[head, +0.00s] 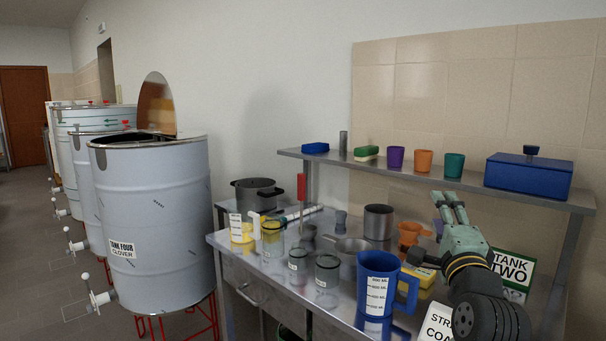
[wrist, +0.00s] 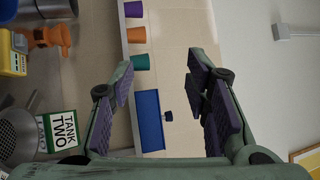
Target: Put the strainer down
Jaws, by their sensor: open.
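My gripper (head: 447,195) is raised at the right of the bench, below the front of the upper shelf. In the wrist view its two purple-padded fingers (wrist: 160,82) are spread wide with nothing between them. A grey, round, perforated thing, which looks like the strainer (wrist: 16,132), shows at the left edge of the wrist view, apart from the fingers and partly cut off. I cannot make it out in the head view, where my arm covers that part. A white sign (head: 436,326) starting "STR" and "COA" is partly hidden by my arm.
The steel bench (head: 255,265) is crowded with glass jars (head: 327,280), a blue jug (head: 376,284), an orange cup (head: 409,234) and a "TANK TWO" sign (head: 513,268). The shelf above holds cups (head: 424,162) and a blue box (head: 528,176). Tanks (head: 155,225) stand left.

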